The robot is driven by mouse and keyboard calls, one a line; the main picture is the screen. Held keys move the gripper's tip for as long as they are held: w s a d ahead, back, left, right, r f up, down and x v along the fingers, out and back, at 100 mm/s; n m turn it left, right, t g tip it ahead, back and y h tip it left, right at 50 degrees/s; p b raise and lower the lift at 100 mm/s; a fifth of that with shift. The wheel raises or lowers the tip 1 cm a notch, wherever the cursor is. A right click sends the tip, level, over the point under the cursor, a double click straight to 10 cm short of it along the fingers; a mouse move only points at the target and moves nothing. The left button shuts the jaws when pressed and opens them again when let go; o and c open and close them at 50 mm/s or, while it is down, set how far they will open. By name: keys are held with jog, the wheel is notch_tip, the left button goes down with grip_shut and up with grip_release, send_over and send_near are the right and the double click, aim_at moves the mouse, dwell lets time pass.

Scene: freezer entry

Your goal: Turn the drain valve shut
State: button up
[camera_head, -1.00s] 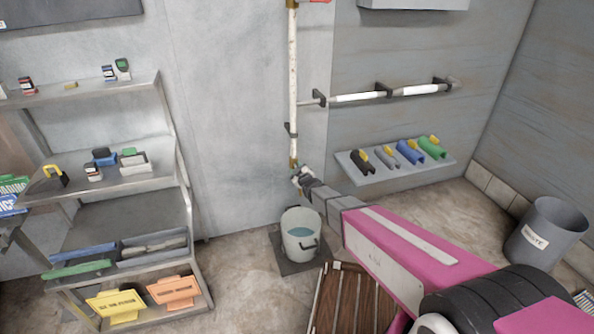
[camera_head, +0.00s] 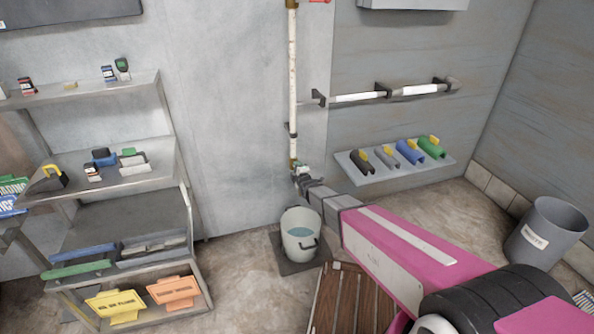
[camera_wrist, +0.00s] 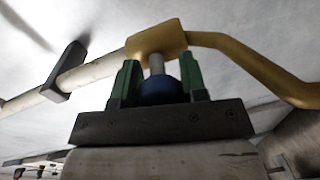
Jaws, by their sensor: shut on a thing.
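The drain valve is at the lower end of the vertical white pipe (camera_head: 293,80). In the wrist view its brass-yellow body (camera_wrist: 157,39) shows with a short pale stem (camera_wrist: 156,64) and a blue handle (camera_wrist: 158,92) below it. A yellow bent spout (camera_wrist: 265,75) runs to the right. My gripper (camera_wrist: 158,72) has its two green fingers on either side of the blue handle and is shut on it. In the head view my gripper (camera_head: 301,180) is at the pipe's lower end, and the handle is hidden there.
A grey bucket of water (camera_head: 300,236) stands on a dark floor mat below the valve. A shelf with several coloured holders (camera_head: 402,158) is on the wall to the right. A metal rack (camera_head: 110,187) is on the left. A wooden slatted pallet (camera_head: 348,300) lies under my arm.

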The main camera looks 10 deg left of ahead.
jog(key=shift+s+f, duration=0.1)
jog(key=shift+f, duration=0.05)
dwell(0.3)
jog(key=o, duration=0.9)
jog(key=v, duration=1)
jog(key=shift+s, duration=0.4)
jog(key=shift+d, duration=0.2)
